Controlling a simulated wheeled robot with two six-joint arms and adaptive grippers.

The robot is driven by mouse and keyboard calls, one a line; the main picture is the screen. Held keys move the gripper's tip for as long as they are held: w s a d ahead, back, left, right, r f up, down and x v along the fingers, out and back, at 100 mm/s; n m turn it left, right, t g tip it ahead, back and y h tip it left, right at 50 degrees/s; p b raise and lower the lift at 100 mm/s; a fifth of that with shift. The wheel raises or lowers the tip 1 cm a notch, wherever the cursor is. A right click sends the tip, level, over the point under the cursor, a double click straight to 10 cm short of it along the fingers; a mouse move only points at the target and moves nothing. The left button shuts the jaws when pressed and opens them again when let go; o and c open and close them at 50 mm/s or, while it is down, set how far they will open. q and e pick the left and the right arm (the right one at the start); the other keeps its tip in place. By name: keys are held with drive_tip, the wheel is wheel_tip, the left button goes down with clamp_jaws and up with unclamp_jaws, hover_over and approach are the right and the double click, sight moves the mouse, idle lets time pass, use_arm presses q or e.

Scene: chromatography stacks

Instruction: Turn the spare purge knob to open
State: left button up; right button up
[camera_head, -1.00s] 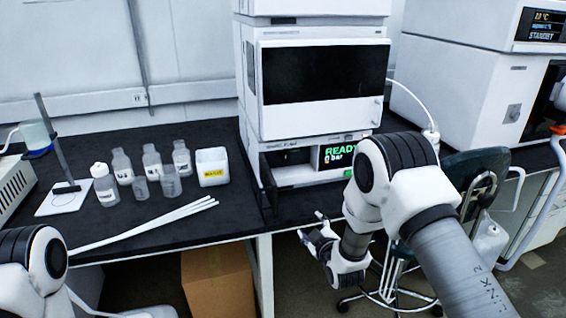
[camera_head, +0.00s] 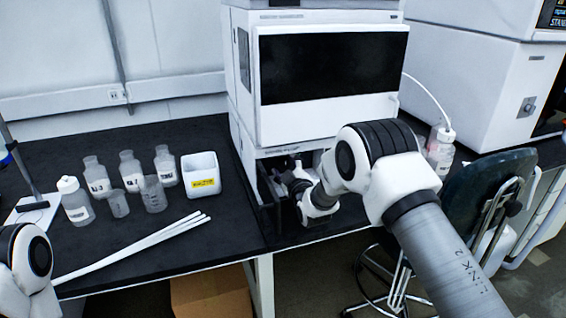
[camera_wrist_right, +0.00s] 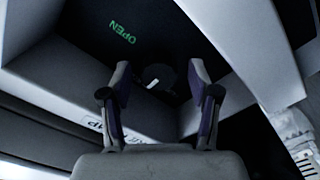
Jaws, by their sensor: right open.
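The purge knob (camera_wrist_right: 157,77) is a dark round knob with a white pointer line, on a dark panel in the right wrist view. Green OPEN lettering (camera_wrist_right: 122,32) shows on the panel, up and to the left of the knob. My right gripper (camera_wrist_right: 159,72) is open, with one finger on each side of the knob; I cannot tell whether they touch it. In the head view my right gripper (camera_head: 292,170) reaches into the low bay of the chromatography stack (camera_head: 330,120), and the knob is hidden there. My left gripper is out of view; only its arm shows.
Several bottles, a white waste box (camera_head: 203,180) and white rods (camera_head: 135,247) stand or lie on the black bench left of the stack. A tubed bottle (camera_head: 440,150) stands right of it. A chair (camera_head: 475,200) is at the front right. The bay's pale walls are close around the fingers.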

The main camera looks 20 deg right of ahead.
drive_tip(key=shift+w, duration=0.8)
drive_tip(key=shift+s+r, duration=0.1)
drive_tip(key=c, duration=1.2)
drive_tip(key=shift+o, duration=0.2)
